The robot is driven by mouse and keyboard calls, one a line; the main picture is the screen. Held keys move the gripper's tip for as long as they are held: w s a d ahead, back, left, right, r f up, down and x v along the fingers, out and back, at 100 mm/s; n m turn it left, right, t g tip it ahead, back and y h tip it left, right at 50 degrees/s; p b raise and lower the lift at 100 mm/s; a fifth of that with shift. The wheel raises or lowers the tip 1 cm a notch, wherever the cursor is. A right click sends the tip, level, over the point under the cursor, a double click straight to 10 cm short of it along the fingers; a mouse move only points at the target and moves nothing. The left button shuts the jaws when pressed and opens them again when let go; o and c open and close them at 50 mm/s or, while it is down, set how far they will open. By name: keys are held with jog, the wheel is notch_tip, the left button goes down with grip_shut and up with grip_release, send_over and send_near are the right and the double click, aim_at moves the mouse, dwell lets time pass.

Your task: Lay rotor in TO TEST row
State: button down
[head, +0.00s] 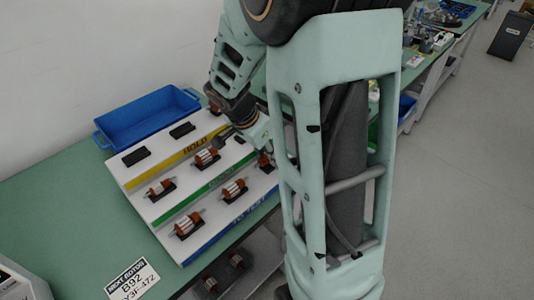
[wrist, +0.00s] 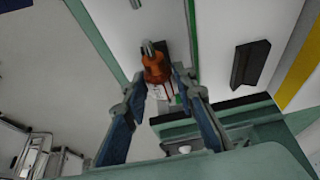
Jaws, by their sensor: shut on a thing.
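My gripper (wrist: 163,75) is shut on an orange-brown rotor (wrist: 157,68) with a metal shaft, gripped between its two blue-sided fingers. In the head view the held rotor (head: 265,160) shows at the right end of the white rack (head: 205,187), between the green strip and the blue strip. Two rotors (head: 188,223) (head: 234,190) lie in dark cradles in that same band. I cannot tell whether the held rotor touches its cradle.
Two more rotors (head: 159,187) (head: 206,157) lie between the yellow HOLD strip (head: 180,169) and the green strip. Empty black cradles (head: 136,156) (head: 182,130) stand behind. A blue bin (head: 148,115) is at the back. A card (head: 132,280) reading NEXT ROTOR B92 lies in front.

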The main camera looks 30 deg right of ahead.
jog(key=shift+f+b, duration=0.95)
jog(key=shift+b, duration=0.45)
dwell(0.4)
jog(key=c, duration=1.5)
grip_release()
jog(key=v, duration=1.2)
jog(key=shift+d, duration=0.1)
